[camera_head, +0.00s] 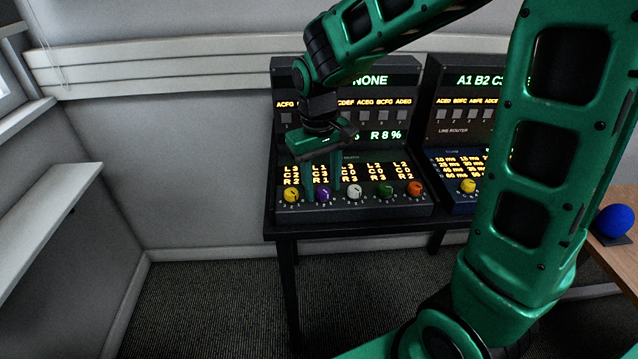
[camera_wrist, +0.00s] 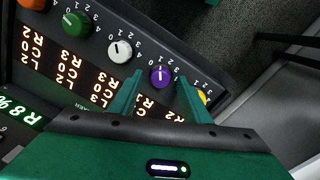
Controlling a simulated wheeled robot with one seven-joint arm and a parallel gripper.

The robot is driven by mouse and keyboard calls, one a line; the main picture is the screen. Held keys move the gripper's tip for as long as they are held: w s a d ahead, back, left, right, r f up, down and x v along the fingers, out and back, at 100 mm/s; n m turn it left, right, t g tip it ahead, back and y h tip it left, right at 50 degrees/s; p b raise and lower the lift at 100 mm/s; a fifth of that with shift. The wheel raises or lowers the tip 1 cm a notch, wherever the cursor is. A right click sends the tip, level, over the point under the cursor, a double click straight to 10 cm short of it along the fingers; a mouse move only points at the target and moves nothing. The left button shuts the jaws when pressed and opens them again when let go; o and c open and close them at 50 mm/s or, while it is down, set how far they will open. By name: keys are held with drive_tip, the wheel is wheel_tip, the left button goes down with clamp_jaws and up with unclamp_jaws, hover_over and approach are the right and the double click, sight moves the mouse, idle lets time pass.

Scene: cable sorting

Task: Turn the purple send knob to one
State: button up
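The purple send knob (camera_head: 323,195) is in the knob row of the left console, between a yellow and a white knob. In the wrist view the purple knob (camera_wrist: 160,76) shows between my two fingertips. My gripper (camera_head: 322,188) is open at the panel, with one finger on each side of the purple knob. In the wrist view my gripper (camera_wrist: 161,84) shows gaps between the fingers and the knob, so it does not look clamped. The knob has a pale mark, but I cannot tell which number it points to.
The yellow knob (camera_head: 291,194) and white knob (camera_head: 355,191) sit close on either side. Green (camera_head: 385,190) and orange (camera_head: 414,188) knobs stand further right. A second console (camera_head: 462,130) is to the right. A blue ball-shaped object (camera_head: 614,220) is at the right edge.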

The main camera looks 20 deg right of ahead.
sight(320, 189)
wheel_tip(320, 189, up, 11)
drive_tip(key=shift+a+f, duration=0.15)
drive_tip(key=shift+a, duration=0.15)
idle(0.4)
drive_tip(key=s+d+f+m, duration=0.3)
drive_tip(key=s+d, duration=0.6)
drive_tip(key=s, duration=0.2)
drive_tip(key=s+d+f+m, duration=0.3)
drive_tip(key=s+d, duration=0.6)
drive_tip(key=s, duration=0.3)
drive_tip(key=shift+f+m+y, duration=0.4)
drive_tip(key=shift+m, duration=0.4)
drive_tip(key=shift+s, duration=0.1)
